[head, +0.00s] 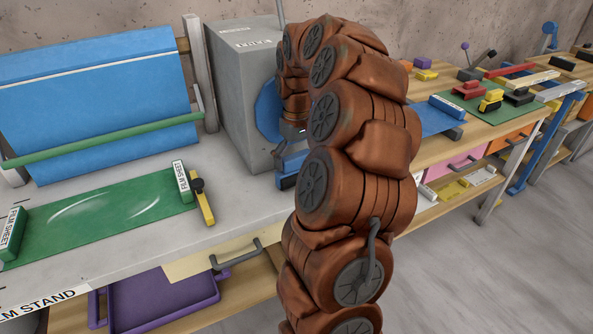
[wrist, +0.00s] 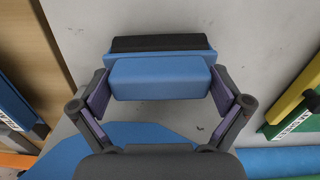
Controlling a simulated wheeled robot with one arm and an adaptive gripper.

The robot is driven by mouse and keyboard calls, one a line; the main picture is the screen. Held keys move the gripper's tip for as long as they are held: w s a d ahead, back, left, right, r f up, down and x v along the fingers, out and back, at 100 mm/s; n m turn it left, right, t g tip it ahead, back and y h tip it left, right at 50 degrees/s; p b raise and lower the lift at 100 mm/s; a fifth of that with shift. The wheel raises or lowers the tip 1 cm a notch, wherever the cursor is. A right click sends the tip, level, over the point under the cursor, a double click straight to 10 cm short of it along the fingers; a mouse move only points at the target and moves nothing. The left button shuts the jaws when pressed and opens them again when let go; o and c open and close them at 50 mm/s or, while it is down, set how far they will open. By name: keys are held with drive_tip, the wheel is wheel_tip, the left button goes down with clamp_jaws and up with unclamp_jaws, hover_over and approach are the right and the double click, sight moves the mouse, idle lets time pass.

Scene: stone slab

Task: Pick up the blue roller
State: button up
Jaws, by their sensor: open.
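A blue block with a black strip along its far edge, which looks like the blue roller (wrist: 160,78), lies on the grey stone slab in the wrist view. In the head view a blue piece of it (head: 285,182) shows at the slab's right end, mostly hidden behind my arm. My gripper (wrist: 159,88) is open in the wrist view, with one purple-padded finger at each end of the block. The fingertips are very close to its ends; I cannot tell if they touch.
A grey box (head: 240,90) with a blue round part stands behind. A wooden table (head: 440,150) with several tools is at right.

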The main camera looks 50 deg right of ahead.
drive_tip(key=shift+c, duration=0.4)
drive_tip(key=c, duration=0.9)
drive_tip(key=shift+r, duration=0.1)
drive_tip(key=shift+r+b, duration=0.35)
drive_tip(key=shift+r, duration=1.3)
drive_tip(key=a, duration=0.5)
drive_tip(key=s+a+r+b, duration=0.1)
drive_tip(key=a, duration=0.4)
drive_tip(key=s+a+b, duration=0.1)
drive_tip(key=a, duration=0.5)
drive_tip(key=shift+r, duration=0.3)
